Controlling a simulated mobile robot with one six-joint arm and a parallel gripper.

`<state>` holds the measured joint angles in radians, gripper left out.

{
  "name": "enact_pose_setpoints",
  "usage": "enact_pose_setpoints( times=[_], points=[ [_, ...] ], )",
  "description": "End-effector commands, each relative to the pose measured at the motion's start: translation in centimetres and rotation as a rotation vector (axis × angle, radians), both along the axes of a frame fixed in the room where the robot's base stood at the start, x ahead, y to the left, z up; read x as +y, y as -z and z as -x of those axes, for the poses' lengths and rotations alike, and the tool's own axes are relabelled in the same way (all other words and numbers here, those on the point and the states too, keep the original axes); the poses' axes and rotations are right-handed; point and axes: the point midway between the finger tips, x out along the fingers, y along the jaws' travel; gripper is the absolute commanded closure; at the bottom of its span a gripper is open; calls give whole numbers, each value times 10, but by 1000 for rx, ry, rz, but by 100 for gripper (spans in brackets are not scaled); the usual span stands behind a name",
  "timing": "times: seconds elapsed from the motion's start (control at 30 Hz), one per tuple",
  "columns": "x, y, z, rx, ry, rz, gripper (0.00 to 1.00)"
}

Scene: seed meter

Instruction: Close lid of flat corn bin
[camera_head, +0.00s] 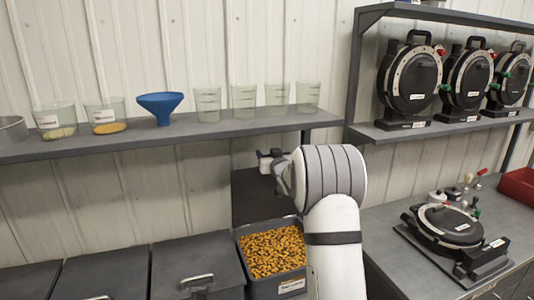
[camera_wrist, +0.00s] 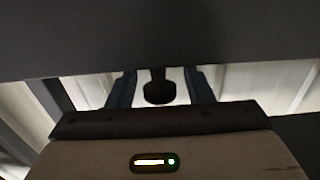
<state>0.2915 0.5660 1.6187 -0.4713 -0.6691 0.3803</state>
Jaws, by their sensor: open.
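The flat corn bin (camera_head: 281,290) is an open grey bin full of yellow-orange kernels, with a white label on its front. Its dark lid (camera_head: 250,195) appears raised upright behind the bin, against the wall. My gripper (camera_head: 266,160) is near the lid's upper edge, just below the shelf, and my arm partly hides the lid's right side. In the wrist view my gripper (camera_wrist: 158,76) has its two blue fingers apart. A dark rounded piece shows between them, and I cannot tell whether it touches them. A broad dark surface fills the top of that view.
A wall shelf (camera_head: 180,137) with clear cups and a blue funnel (camera_head: 160,106) runs just above my gripper. Closed bins (camera_head: 195,268) stand left of the corn bin. A bench (camera_head: 400,275) with a round black device (camera_head: 450,225) is at the right.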

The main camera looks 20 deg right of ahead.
Motion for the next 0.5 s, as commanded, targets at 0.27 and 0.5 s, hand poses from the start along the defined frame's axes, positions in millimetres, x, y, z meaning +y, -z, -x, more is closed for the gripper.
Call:
enact_pose_setpoints(
  times=[0.27, 0.5],
  points=[
    [1, 0, 0, 0, -1, 0, 61],
    [1, 0, 0, 0, -1, 0, 80]
  ],
)
